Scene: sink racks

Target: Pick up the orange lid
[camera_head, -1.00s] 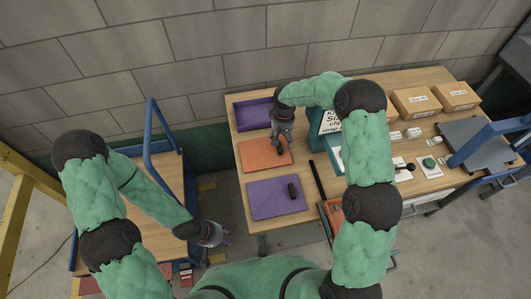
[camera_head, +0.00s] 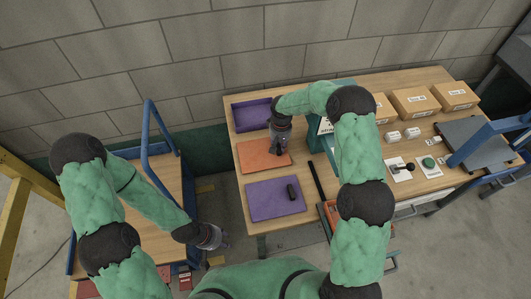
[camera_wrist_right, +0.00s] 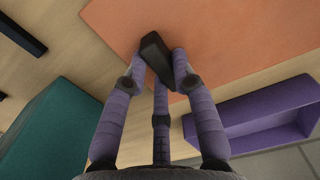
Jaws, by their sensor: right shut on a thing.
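The orange lid (camera_head: 257,158) lies flat-looking on the wooden table, between a purple open bin (camera_head: 240,118) behind it and a purple lid (camera_head: 268,207) in front. My right gripper (camera_head: 277,158) is over the orange lid's right half. In the right wrist view, the gripper's fingers (camera_wrist_right: 160,75) are closed around the black handle (camera_wrist_right: 155,52) of the orange lid (camera_wrist_right: 230,40). I cannot tell if the lid is clear of the table. My left gripper (camera_head: 217,238) hangs low at the left, away from the lids; its fingers are too small to read.
The purple lid has its own black handle (camera_head: 292,192). A teal box with a sign (camera_head: 322,140) stands just right of the orange lid, close to my right arm. Cardboard boxes (camera_head: 415,101) line the back right. A blue-railed cart (camera_head: 150,155) stands at the left.

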